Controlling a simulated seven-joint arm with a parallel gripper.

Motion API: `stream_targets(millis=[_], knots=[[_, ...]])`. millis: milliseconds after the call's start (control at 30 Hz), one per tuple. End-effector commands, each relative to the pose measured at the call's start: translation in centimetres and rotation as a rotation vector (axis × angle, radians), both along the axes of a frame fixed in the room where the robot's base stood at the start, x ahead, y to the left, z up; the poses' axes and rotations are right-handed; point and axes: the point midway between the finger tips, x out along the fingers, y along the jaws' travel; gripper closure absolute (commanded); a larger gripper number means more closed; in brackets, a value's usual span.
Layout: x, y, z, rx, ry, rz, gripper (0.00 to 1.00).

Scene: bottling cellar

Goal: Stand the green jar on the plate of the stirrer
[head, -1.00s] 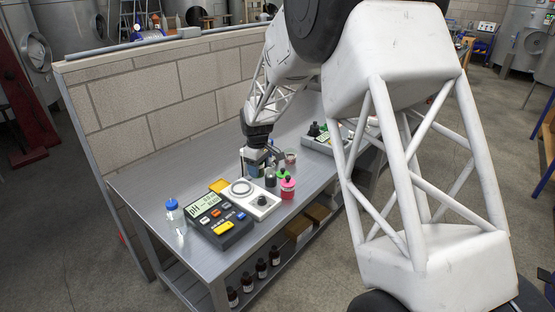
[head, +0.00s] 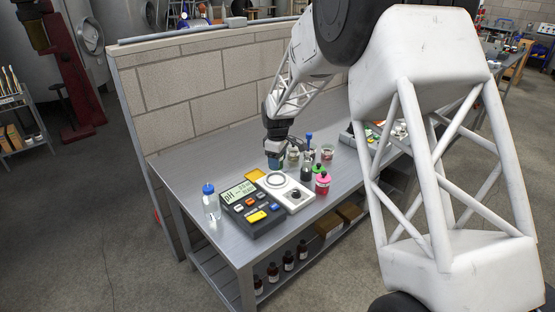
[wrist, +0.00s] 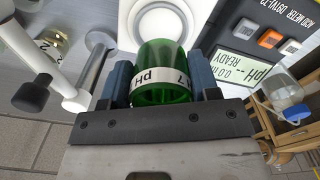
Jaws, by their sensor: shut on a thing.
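The green jar (wrist: 163,75), with a white label reading pH and 7, sits between the blue fingers of my gripper (wrist: 163,88) in the wrist view. My gripper is shut on it. In the head view my gripper (head: 275,162) hangs just behind the stirrer's plate, and its fingers largely hide the jar. The stirrer (head: 297,200) is a white box with a round plate (head: 276,181) and a dark knob. In the wrist view the round plate (wrist: 161,24) shows just beyond the jar. I cannot tell how high the jar is above it.
The pH meter (head: 250,208) stands left of the stirrer, with a blue-capped bottle (head: 210,203) beyond it. A pink bottle (head: 322,184) and a dark jar (head: 306,173) stand close on the right. A shiny metal rod (wrist: 95,66) is close to my gripper's left side.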

Motion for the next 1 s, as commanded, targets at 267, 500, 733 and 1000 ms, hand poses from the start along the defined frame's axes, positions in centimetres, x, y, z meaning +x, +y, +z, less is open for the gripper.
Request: stream_targets(millis=[267,500,733,1000], knots=[[0.0,0.0,-1.5,0.000,0.002,0.000,0.73],[0.0,0.0,-3.0,-0.001,0.001,0.000,0.73],[0.0,0.0,-3.7,0.000,0.001,0.000,0.73],[0.0,0.0,-3.8,0.000,0.000,0.000,0.73]])
